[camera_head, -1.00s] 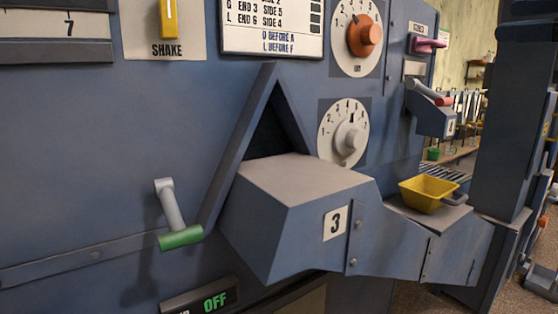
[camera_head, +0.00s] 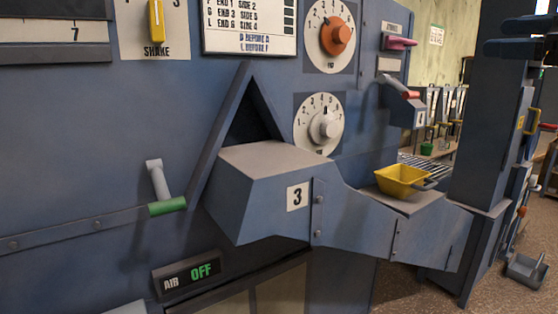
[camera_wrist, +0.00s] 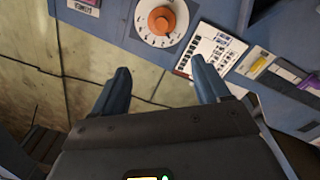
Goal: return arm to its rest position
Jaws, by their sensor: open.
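My gripper (camera_wrist: 160,85) shows in the wrist view with its two blue fingers spread apart and nothing between them. Beyond the fingers are a pale wall and the blue machine panel, with an orange dial (camera_wrist: 162,20) and a white printed card (camera_wrist: 212,52). The same orange dial (camera_head: 336,39) is at the upper right of the panel there.
The blue housing marked 3 (camera_head: 255,190) juts out from the panel. A yellow scoop (camera_head: 402,180) sits on the ledge at its right. A green-ended lever (camera_head: 166,207) sticks out at the left. A grey tray (camera_head: 526,271) lies on the floor at right.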

